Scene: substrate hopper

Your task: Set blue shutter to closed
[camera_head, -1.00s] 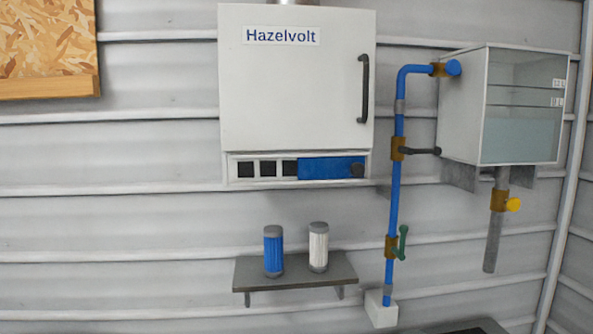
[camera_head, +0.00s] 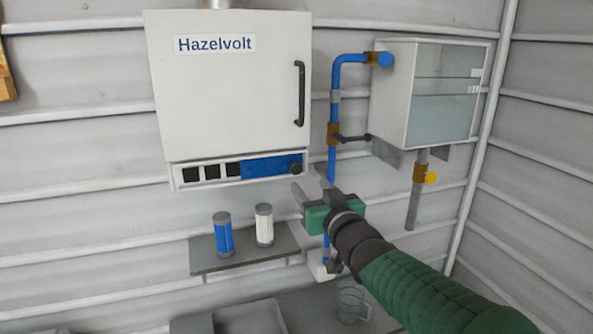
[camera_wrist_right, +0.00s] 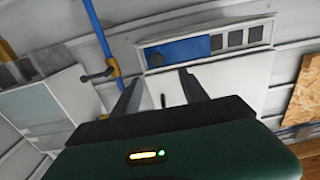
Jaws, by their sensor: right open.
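The tank-like white and glass hopper (camera_head: 390,95) hangs on the wall at upper right in the head view. A round blue knob (camera_head: 385,59) sits at its upper left, on a brass fitting of the blue pipe (camera_head: 333,100). A black lever (camera_head: 354,138) on a brass valve (camera_head: 333,134) points right; it also shows in the wrist view (camera_wrist_right: 99,76). No part is labelled as a shutter. My left gripper is out of view.
The white Hazelvolt cabinet (camera_head: 228,105) stands left of the pipe, with a blue panel (camera_head: 270,166) below its door. A shelf (camera_head: 215,263) holds a blue and a white cylinder. A yellow knob (camera_head: 431,177) sits on the hopper's grey outlet pipe.

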